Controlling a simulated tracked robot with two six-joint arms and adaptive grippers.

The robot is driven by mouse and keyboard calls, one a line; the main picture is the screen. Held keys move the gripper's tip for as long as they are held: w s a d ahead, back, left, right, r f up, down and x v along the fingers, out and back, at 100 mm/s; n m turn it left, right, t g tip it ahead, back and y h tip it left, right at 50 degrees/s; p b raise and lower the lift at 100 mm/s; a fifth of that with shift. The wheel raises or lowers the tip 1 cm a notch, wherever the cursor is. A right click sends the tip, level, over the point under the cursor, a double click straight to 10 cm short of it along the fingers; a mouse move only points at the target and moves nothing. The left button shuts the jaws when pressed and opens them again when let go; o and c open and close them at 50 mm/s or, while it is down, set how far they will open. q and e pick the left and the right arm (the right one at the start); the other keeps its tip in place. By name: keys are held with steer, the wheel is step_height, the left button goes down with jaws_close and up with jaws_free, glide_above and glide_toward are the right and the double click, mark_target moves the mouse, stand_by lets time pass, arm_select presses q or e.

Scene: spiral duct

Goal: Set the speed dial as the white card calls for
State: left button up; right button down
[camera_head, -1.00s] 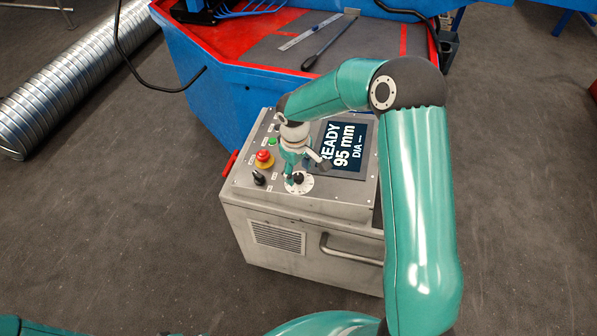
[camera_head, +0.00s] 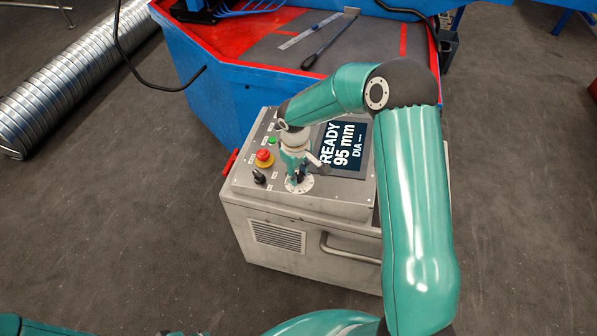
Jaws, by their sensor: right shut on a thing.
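The speed dial (camera_head: 303,186) is a round white plate with marks on the top of the grey control box. My right gripper (camera_head: 297,178) comes down on it from above and is shut on its black knob. The gripper covers most of the knob, so I cannot read its setting. The screen (camera_head: 343,148) beside it reads READY, 95 mm, DIA, partly cut off by my right arm. I see no white card in this view. My left gripper is not in view.
Left of the dial are a red emergency button (camera_head: 264,158), a black switch (camera_head: 259,177) and a green button (camera_head: 273,141). The blue machine table (camera_head: 235,110) stands behind the box. A spiral duct (camera_head: 75,85) lies at the left. The floor in front is clear.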

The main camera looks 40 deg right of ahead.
steer(key=shift+f+m+b, duration=0.2)
steer(key=shift+m+b, duration=0.3)
steer(key=shift+b, duration=0.55)
steer(key=m+h+b, duration=0.1)
steer(key=m+b, duration=0.5)
steer(key=b, duration=0.2)
steer(key=shift+m, duration=0.3)
steer(key=m+b, duration=0.3)
steer(key=m, duration=0.1)
steer(key=shift+a, duration=0.1)
steer(key=shift+w+a+r+m+g+h+b, duration=0.15)
steer(key=shift+m+b, duration=0.3)
steer(key=shift+m, duration=0.6)
steer(key=shift+s+d+r+m+g+h+b, duration=0.2)
steer(key=shift+m+b, duration=0.25)
steer(key=shift+m, duration=0.6)
steer(key=shift+f, duration=0.15)
steer(key=c, duration=0.8)
jaws_free()
steer(key=shift+w+a, duration=0.2)
steer(key=shift+d, duration=0.1)
steer(key=shift+s, duration=0.1)
